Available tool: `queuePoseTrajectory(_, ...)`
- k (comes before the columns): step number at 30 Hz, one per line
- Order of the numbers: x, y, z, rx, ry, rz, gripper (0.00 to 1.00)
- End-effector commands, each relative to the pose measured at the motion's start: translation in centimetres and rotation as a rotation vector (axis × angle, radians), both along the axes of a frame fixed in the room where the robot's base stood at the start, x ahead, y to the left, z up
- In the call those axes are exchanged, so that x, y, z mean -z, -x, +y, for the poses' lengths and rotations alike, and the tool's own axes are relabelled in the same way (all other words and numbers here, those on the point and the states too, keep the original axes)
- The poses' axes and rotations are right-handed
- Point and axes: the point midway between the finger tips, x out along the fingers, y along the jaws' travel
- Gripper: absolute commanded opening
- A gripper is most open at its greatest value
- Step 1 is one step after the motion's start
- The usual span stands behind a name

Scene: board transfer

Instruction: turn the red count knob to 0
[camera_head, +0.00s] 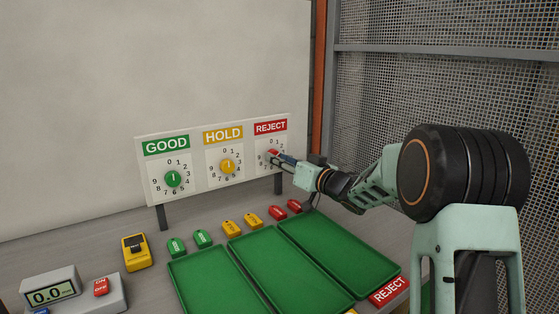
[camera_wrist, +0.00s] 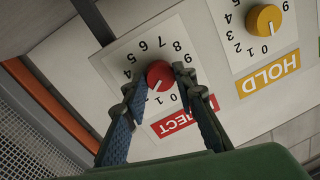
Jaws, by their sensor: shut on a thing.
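The red count knob (camera_wrist: 160,75) sits on the white REJECT dial card (camera_wrist: 130,62). My gripper (camera_wrist: 160,82) is shut on the red knob, with a fingertip on each side. In the wrist view, which is turned over, the knob's white mark points down and to the left, toward the lower digits; the fingers hide part of the ring, so I cannot tell the exact digit. In the head view my gripper (camera_head: 277,158) reaches the dial from the right and covers much of the knob.
On the same board (camera_head: 199,147), the yellow HOLD knob (camera_head: 227,166) and green GOOD knob (camera_head: 173,179) are left of my gripper. Below are green trays (camera_head: 262,262) and several small coloured blocks (camera_head: 230,228). A mesh wall (camera_head: 450,85) stands at the right.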

Motion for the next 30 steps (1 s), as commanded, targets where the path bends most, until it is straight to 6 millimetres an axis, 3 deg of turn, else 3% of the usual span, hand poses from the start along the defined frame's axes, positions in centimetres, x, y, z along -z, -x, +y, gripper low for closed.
queuePoseTrajectory(8,-0.06,-0.02,-0.03,0.000,0.124,-0.085,0.01)
queuePoseTrajectory(30,-0.11,0.00,-0.03,0.001,0.673,-0.454,0.01)
